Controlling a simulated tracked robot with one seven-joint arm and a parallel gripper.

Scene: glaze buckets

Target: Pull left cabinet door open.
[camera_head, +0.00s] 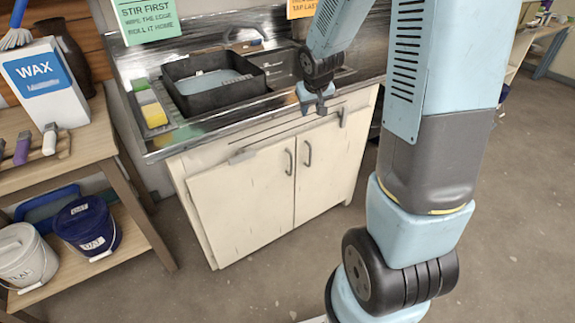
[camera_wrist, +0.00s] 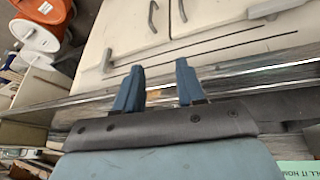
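The sink cabinet has two cream doors side by side. The left cabinet door (camera_head: 240,205) has a grey bar handle (camera_head: 289,161) near its inner edge, and the right door (camera_head: 325,165) has a matching handle (camera_head: 308,153). Both doors look shut. My gripper (camera_head: 316,103) is above the doors, by the counter's front edge, apart from both handles. In the wrist view its two blue fingers (camera_wrist: 158,88) are spread with nothing between them. The door handles also show there, at the top: one handle (camera_wrist: 152,16) and the other (camera_wrist: 182,10).
The metal counter (camera_head: 180,140) holds a black tub (camera_head: 213,85) and a yellow sponge (camera_head: 154,115). A wooden shelf (camera_head: 75,160) at left carries a WAX box (camera_head: 45,85) and buckets, including a blue one (camera_head: 86,226). The floor before the cabinet is clear.

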